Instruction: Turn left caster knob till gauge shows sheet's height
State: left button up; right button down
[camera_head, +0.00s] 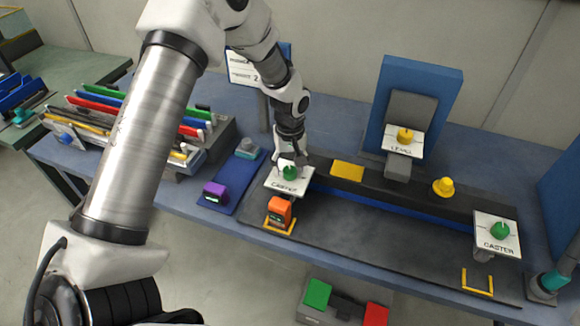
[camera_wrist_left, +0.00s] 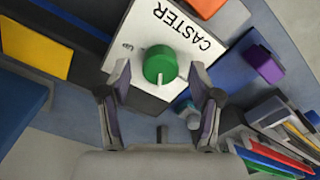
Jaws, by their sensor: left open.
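The left caster knob (camera_head: 290,173) is green and round, on a white plate marked CASTER (camera_head: 283,188). In the left wrist view the green knob (camera_wrist_left: 160,64) lies just ahead of my left gripper (camera_wrist_left: 163,100), between its spread fingertips. My left gripper (camera_head: 290,155) is open above the knob's plate; I cannot tell whether a finger touches the knob. An orange gauge (camera_head: 279,210) stands in front of the plate in a yellow bracket; its reading is too small to tell. The sheet (camera_head: 244,70), a white page on a blue board, is partly hidden behind my left arm.
A right green caster knob (camera_head: 500,231) and a yellow LEVEL knob (camera_head: 404,136) stand further right. A purple block (camera_head: 215,192) lies on a blue mat left of the plate. A rack of coloured strips (camera_head: 140,115) stands at left. The dark platform's middle (camera_head: 370,232) is clear.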

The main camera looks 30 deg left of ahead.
aim_at(290, 169)
pick_arm(q)
notch_tip(290, 169, up, 11)
jog(key=shift+w+a, duration=0.1)
jog(key=shift+w, duration=0.05)
dwell(0.4)
